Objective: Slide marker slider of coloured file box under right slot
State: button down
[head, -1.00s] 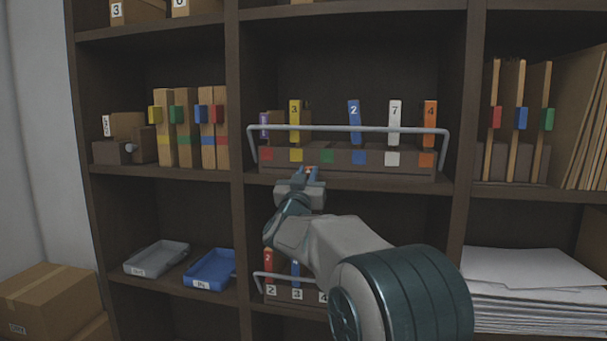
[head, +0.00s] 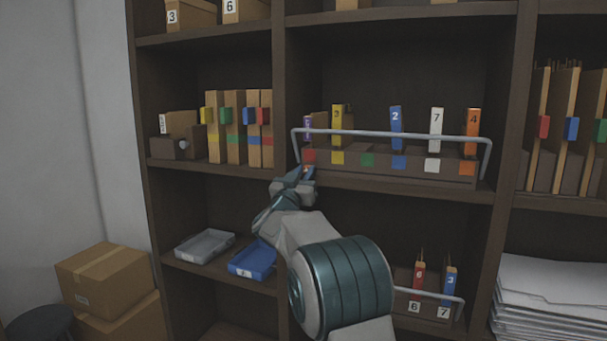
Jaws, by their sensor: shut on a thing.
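The coloured file box (head: 390,174) is a long grey-brown box on the middle shelf. Its front carries a row of coloured squares: red at the left, then yellow, green, blue, white and orange at the right. Numbered coloured tabs stand up behind several squares. My gripper (head: 304,173) is at the lower left front edge of the box, just below the red square (head: 309,156). It is shut on a small piece, seemingly the marker slider (head: 306,168), of which only an orange-red bit shows. My fingers hide the rest.
A grey rail (head: 390,133) runs across the box front, above my gripper. A shelf divider (head: 279,110) stands close on the left. Below are a grey tray (head: 205,246), a blue tray (head: 250,262) and a smaller numbered box (head: 425,295).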

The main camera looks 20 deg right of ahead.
jog(key=c, duration=1.3)
grip_release()
jog(key=shift+d, duration=0.15)
jog(key=shift+s+a+f, duration=0.1)
jog(key=shift+s+a, duration=0.1)
jog(key=shift+a, duration=0.1)
jog(key=b+v, duration=0.3)
jog(key=v, duration=1)
jog(key=shift+s+f, duration=0.1)
jog(key=shift+f, duration=0.1)
